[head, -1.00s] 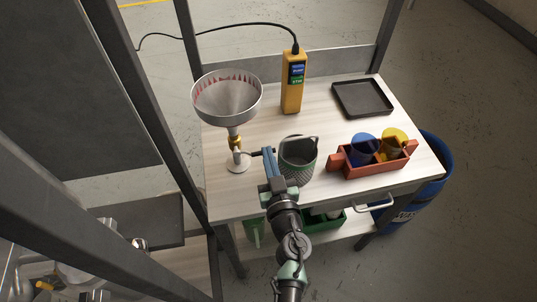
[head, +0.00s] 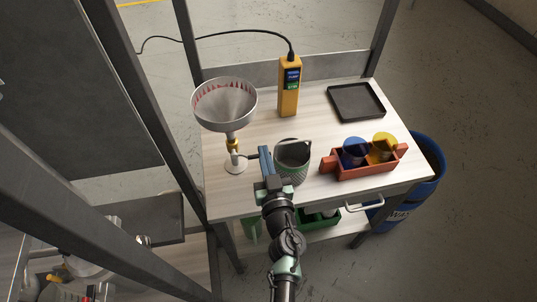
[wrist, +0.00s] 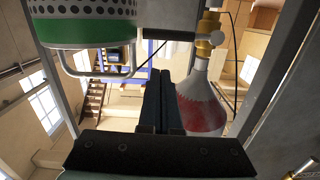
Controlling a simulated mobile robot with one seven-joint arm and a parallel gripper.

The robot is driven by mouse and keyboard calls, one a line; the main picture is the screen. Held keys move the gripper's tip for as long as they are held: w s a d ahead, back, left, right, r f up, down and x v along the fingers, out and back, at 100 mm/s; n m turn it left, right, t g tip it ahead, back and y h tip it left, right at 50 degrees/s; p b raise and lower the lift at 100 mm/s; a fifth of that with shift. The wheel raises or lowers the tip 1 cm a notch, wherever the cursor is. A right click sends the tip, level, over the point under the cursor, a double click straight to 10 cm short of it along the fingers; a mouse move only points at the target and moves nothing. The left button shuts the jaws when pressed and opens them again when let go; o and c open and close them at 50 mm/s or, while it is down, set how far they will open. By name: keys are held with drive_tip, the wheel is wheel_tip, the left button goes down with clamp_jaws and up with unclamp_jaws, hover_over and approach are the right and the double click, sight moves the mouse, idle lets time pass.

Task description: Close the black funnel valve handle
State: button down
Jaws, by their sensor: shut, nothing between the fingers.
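A grey metal funnel (head: 224,104) with red marks inside stands on a white stand at the left of the table. Below its cone is a brass valve (head: 233,145); the wrist view shows brass too (wrist: 207,40). A thin black handle (head: 250,157) sticks out sideways to the right from the stem, towards my fingers. My gripper (head: 264,151) is shut and empty, right of the stem and close to the handle's outer end. Whether it touches the handle I cannot tell. In the wrist view my fingers (wrist: 163,80) lie together beside the funnel cone (wrist: 200,105).
A grey-green perforated cup (head: 292,163) with a handle stands close right of my gripper. Further right is a red caddy (head: 365,166) with blue and yellow cups. A yellow handheld device (head: 289,88) and black tray (head: 357,101) stand behind. Dark frame posts rise at the left.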

drive_tip(key=r+v, duration=0.1)
drive_tip(key=v, duration=0.9)
drive_tip(key=w+d+r+m+t+h, duration=0.2)
drive_tip(key=r+h, duration=0.1)
drive_tip(key=r, duration=0.9)
drive_tip(key=w+d+r+m+t+h, duration=0.1)
drive_tip(key=w+r+t+h, duration=0.15)
drive_tip(key=r, duration=0.95)
drive_tip(key=w+d+r+m+t+h, duration=0.2)
drive_tip(key=r, duration=1)
drive_tip(key=s+a+r+n+t+y, duration=0.1)
drive_tip(key=s+r, duration=0.5)
drive_tip(key=r, duration=0.6)
drive_tip(key=s+a+r+n+t+y, duration=0.2)
drive_tip(key=s+a+r, duration=0.3)
drive_tip(key=r, duration=0.7)
drive_tip(key=shift+s+r+t+y+p, duration=0.25)
drive_tip(key=shift+s+t+y, duration=0.25)
drive_tip(key=shift+s, duration=0.45)
